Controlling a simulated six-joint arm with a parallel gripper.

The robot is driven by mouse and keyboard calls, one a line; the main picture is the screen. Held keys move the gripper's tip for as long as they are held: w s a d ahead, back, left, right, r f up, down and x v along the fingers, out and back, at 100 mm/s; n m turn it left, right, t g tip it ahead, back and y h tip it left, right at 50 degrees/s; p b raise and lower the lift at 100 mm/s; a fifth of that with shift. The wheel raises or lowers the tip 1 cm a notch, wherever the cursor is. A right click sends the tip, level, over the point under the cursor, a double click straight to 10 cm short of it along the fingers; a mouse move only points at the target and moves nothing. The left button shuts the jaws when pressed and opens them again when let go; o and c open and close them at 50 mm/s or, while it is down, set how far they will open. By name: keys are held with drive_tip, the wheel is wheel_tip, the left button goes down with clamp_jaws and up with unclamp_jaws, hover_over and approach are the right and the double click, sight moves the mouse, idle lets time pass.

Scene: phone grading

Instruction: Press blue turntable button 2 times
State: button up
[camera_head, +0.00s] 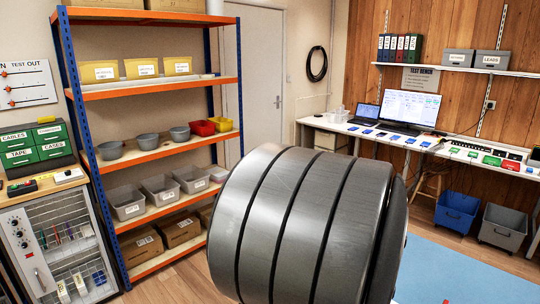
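I cannot make out the turntable or its blue button in the head view. My gripper is not in view. A large grey banded cylinder, part of my own arm, fills the lower middle and hides what lies behind it. On the far white bench (341,127), several small flat devices, some blue, lie in a row in front of a monitor (410,107) and a laptop (365,113). They are too small to tell apart.
A shelf unit (158,87) with bins stands at the left, beside a cabinet (62,240) with green drawers (34,146) on top. A blue crate (456,210) and a grey crate (502,226) stand below the bench. A blue floor area (455,270) lies lower right.

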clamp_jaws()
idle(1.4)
